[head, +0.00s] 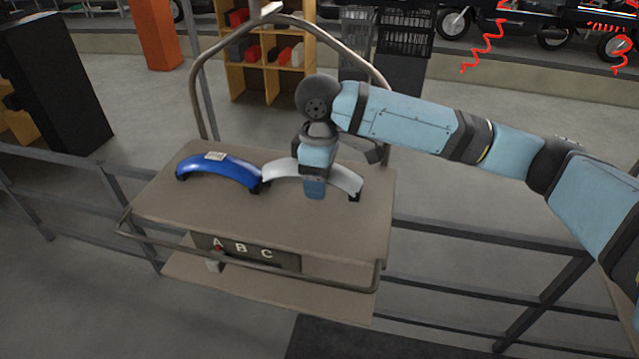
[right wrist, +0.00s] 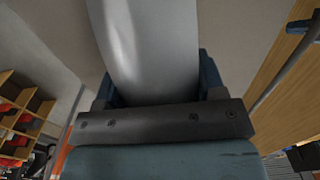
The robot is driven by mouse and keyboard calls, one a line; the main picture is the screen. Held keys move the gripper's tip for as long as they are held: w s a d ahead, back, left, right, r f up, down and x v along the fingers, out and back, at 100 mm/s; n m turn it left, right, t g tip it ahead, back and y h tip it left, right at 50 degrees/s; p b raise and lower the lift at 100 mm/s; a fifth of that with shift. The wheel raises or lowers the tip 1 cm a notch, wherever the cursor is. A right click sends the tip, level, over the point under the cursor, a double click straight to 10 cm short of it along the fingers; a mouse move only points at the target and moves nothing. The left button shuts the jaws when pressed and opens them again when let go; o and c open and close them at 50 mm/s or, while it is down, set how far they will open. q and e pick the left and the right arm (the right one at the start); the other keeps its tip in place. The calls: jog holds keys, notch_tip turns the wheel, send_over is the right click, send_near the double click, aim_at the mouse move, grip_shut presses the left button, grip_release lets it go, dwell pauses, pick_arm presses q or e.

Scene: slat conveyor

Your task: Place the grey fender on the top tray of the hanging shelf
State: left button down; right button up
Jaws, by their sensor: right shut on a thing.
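The grey fender (head: 345,181) is a curved pale piece at the right half of the hanging shelf's top tray (head: 300,222). Its ends appear to be at the tray surface; I cannot tell whether it bears its full weight there. My right gripper (head: 314,188) comes down from above and is shut on the fender's middle. The right wrist view shows the grey fender (right wrist: 150,45) between the jaws of the right gripper (right wrist: 155,85). My left gripper is not in view.
A blue fender (head: 218,172) with a white label lies on the tray's left half, close to the grey one. A bent tube frame (head: 200,85) rises around the tray's back. A front rail (head: 250,265), an ABC plate (head: 245,250) and a lower tray (head: 260,292) are below.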

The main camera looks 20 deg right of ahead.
jog(key=shift+f, duration=1.2)
jog(key=shift+f, duration=0.1)
jog(key=o, duration=1.1)
jog(key=shift+r, duration=0.35)
notch_tip(320, 180, up, 10)
jog(key=shift+r+b, duration=0.25)
jog(key=shift+b, duration=0.7)
jog(key=shift+r, duration=0.55)
